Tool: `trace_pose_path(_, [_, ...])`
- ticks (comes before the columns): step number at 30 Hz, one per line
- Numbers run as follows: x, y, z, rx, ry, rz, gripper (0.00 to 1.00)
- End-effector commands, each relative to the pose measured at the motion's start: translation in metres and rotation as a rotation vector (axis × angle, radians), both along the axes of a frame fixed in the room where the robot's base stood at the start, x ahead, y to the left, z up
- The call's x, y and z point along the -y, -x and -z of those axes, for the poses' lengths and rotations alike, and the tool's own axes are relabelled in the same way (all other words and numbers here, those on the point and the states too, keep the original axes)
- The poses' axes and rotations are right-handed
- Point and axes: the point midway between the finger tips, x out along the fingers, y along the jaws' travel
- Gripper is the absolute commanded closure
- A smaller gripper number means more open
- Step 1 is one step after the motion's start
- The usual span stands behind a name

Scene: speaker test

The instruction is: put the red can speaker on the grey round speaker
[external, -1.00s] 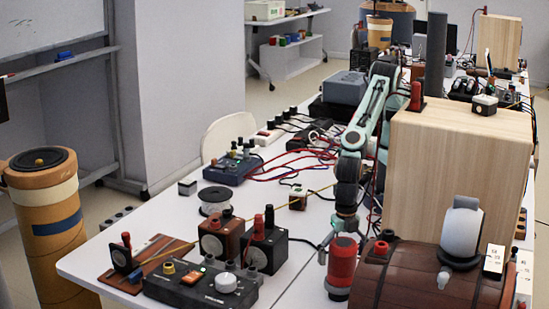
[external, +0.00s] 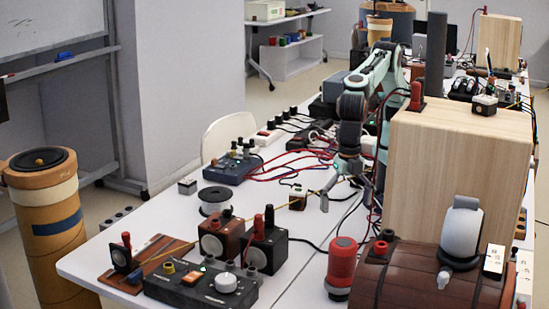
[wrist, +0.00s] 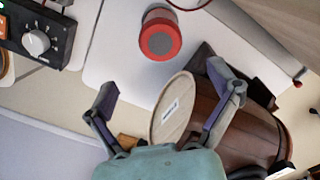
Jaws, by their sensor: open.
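The red can speaker (external: 341,268) stands upright on the white table, left of the brown barrel-shaped thing. In the wrist view the red can (wrist: 158,42) shows its round grey end, beyond my fingers. My gripper (external: 348,192) is open and empty, above the table and behind the can, apart from it. In the wrist view the spread fingers of my gripper (wrist: 162,98) have nothing between them at their tips.
The brown barrel (external: 425,275) and a tall wooden box (external: 460,165) stand to the right. Small box speakers (external: 267,250) and a black control box (external: 203,285) stand at the front left. Cables (external: 280,172) run across the table behind. Some bare table lies between the can and small speakers.

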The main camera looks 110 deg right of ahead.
Motion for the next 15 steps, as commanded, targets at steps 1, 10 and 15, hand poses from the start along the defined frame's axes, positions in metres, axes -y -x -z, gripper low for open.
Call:
trace_pose_path(1, [0.006,-0.002,-0.004,0.001,-0.002,0.018,0.11])
trace_pose_path(10, [0.183,0.018,-0.077,-0.026,-0.033,0.588,0.11])
trace_pose_path(15, [0.286,0.100,-0.083,-0.042,-0.046,1.017,0.11])
